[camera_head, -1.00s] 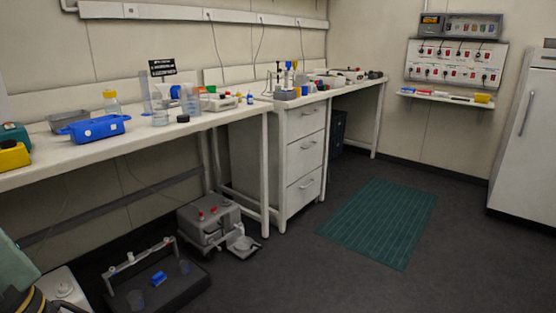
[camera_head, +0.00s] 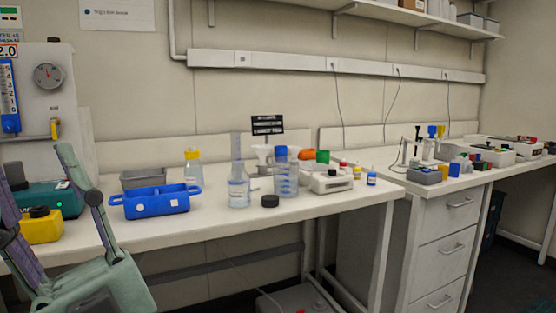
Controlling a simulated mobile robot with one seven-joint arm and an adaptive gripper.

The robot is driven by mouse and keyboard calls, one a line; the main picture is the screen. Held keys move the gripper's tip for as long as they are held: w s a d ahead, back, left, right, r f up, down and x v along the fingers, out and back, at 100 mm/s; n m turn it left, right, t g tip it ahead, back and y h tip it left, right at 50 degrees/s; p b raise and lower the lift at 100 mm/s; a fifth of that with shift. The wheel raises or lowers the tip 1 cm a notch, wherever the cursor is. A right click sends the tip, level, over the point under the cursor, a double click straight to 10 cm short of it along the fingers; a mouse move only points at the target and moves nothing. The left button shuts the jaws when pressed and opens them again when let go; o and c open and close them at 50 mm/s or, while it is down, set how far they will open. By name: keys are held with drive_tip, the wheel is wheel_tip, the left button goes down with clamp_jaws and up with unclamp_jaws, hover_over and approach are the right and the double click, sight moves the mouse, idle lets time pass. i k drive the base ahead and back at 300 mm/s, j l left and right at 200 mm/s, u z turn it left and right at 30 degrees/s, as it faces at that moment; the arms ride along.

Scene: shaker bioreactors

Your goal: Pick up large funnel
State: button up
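A white funnel-like shape (camera_head: 262,152) stands toward the back of the left bench, just below the small black sign. Its lower part is largely hidden by the blue-topped beaker and other ware, so its size is hard to tell. My gripper (camera_head: 36,165), pale green with purple inner faces, shows at the lower left, close to the camera. Its two fingers point up and stand apart with nothing held between them. It is well to the left of the funnel-like shape.
Around the funnel-like shape stand a tall cylinder (camera_head: 236,165), a beaker (camera_head: 286,182), a black cap (camera_head: 270,201) and a white device (camera_head: 331,181). A blue tray (camera_head: 156,204), grey bin (camera_head: 143,180) and yellow bottle (camera_head: 42,227) lie left. The bench's front strip is mostly clear.

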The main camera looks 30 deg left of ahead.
sight(262, 151)
drive_tip(key=i+l+u, duration=0.25)
drive_tip(key=i+u, duration=0.15)
drive_tip(key=i+l+u, duration=0.4)
drive_tip(key=i, duration=0.2)
drive_tip(key=i+l+u, duration=0.2)
drive_tip(key=u, duration=0.15)
drive_tip(key=i+l+u, duration=0.2)
drive_tip(key=u, duration=0.15)
drive_tip(key=i+l+u, duration=0.1)
drive_tip(key=l+u, duration=0.25)
drive_tip(key=i+l+u, duration=0.1)
drive_tip(key=l+u, duration=0.6)
drive_tip(key=i+l, duration=0.1)
drive_tip(key=i, duration=0.45)
